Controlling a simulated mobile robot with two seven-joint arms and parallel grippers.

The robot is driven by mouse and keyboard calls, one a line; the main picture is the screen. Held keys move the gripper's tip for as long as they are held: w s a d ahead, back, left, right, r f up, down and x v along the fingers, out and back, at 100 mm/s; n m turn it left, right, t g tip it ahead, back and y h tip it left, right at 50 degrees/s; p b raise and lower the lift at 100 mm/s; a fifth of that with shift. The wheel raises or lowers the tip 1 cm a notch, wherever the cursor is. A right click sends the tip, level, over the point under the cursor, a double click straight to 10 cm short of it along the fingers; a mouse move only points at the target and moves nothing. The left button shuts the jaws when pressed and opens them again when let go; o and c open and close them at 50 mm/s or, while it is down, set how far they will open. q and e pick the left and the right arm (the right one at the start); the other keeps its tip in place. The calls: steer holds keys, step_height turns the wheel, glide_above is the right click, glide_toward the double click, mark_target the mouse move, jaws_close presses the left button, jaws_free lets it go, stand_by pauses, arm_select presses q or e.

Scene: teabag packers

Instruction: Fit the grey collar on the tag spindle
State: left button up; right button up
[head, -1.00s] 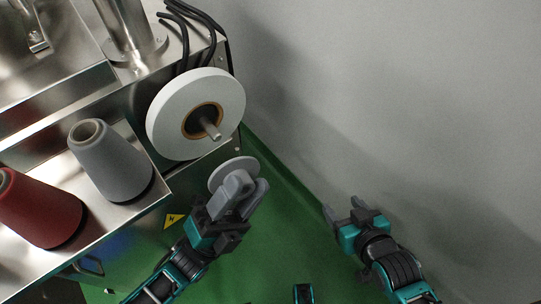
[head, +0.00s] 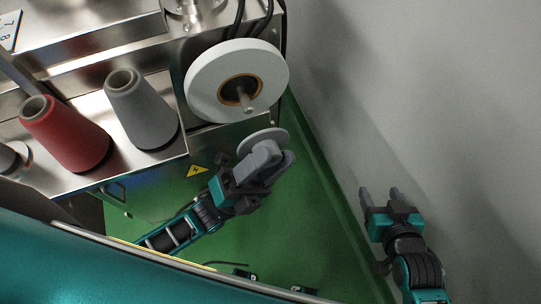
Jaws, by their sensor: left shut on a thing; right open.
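The tag spindle (head: 247,108) is a short metal shaft sticking out from the centre of a white tag roll (head: 206,85) on the machine's side. The grey collar (head: 262,137) is a flat pale disc. My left gripper (head: 272,156) is shut on the collar and holds it below the roll, apart from the spindle. The gripper fingers hide the lower part of the collar. My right gripper (head: 380,196) is open and empty, near the wall at the right.
A grey cone (head: 140,108) and a red cone (head: 64,134) stand on the steel shelf (head: 172,157) to the left. A grey wall (head: 430,90) bounds the right side. Green floor (head: 290,220) is clear between the arms. Black cables hang above the roll.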

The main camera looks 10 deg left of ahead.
mark_target(246, 107)
arm_select(q)
steer(key=shift+w+a+f, duration=0.1)
steer(key=shift+a, duration=0.05)
steer(key=shift+w+a+b, duration=0.2)
steer(key=shift+w+a, duration=0.3)
steer(key=shift+w, duration=0.25)
steer(key=shift+w+a+b, duration=0.25)
steer(key=shift+w+a, duration=0.25)
steer(key=shift+w, duration=0.25)
steer(key=shift+w+a+b, duration=0.2)
steer(key=shift+w+a, duration=0.3)
steer(key=shift+w, duration=0.25)
steer(key=shift+w+a+b, duration=0.45)
steer(key=shift+w+a, duration=0.15)
steer(key=shift+w, duration=0.25)
steer(key=shift+w+a+b, duration=0.4)
steer(key=shift+w+a, duration=0.15)
steer(key=shift+w, duration=0.35)
steer(key=shift+w+a+b, duration=0.45)
steer(key=shift+w+a, duration=0.15)
steer(key=shift+w, duration=0.25)
stand_by(0.4)
steer(key=o, duration=1.2)
steer(key=shift+c, duration=0.2)
